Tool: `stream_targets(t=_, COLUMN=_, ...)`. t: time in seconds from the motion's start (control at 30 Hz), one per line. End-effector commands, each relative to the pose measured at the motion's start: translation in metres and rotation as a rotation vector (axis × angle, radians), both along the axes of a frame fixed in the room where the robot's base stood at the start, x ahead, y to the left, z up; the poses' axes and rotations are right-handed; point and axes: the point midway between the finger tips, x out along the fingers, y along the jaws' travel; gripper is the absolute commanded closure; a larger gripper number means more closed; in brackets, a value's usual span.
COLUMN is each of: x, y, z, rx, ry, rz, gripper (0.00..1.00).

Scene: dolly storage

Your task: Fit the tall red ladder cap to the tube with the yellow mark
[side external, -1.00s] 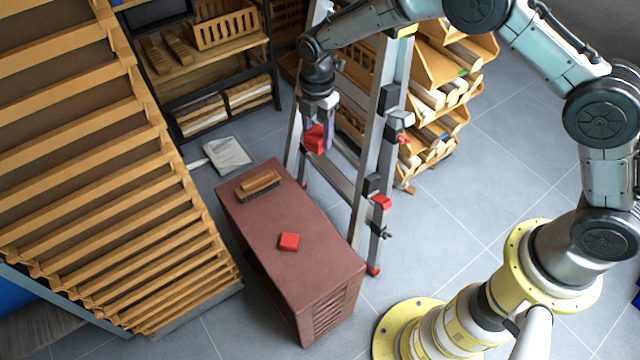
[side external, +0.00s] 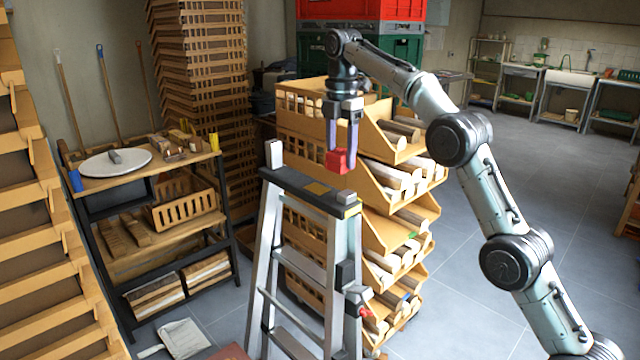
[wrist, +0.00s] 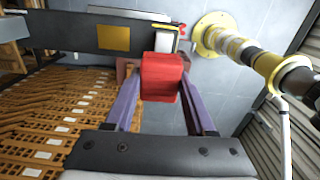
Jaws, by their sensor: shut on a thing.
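My gripper (side external: 342,150) is shut on a red cap (side external: 337,161), which hangs between its two purple fingers. In the wrist view my gripper (wrist: 160,90) grips the blocky cap (wrist: 162,78) from both sides. The ladder (side external: 300,190) has a dark top with a yellow square. At its right end is a short pale tube (side external: 346,197), with a yellow mark (side external: 352,211) beside it. The cap is above and apart from this end. In the wrist view the pale tube end (wrist: 165,41) is just beyond the cap. Another pale tube (side external: 274,153) stands at the ladder's left end.
Wooden bins with logs (side external: 400,170) stand close behind the ladder. A shelf (side external: 165,165) with a white disc and crates is at the left. Stacked slatted wood (side external: 200,80) rises behind. Grey floor (side external: 455,300) is open at the right.

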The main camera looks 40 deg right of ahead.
Motion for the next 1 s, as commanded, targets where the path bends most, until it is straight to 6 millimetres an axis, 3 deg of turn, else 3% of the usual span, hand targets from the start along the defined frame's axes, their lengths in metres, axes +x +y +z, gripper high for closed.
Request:
stream_targets(t=0.17, x=-0.004, y=-0.021, z=0.004, rx=0.000, ry=0.001, rz=-0.040, gripper=1.00)
stream_targets(t=0.63, x=-0.004, y=-0.022, z=0.004, rx=0.001, ry=0.000, rz=-0.042, gripper=1.00)
stream_targets(t=1.0, x=-0.004, y=-0.021, z=-0.031, rx=0.001, ry=0.003, rz=-0.041, gripper=1.00)
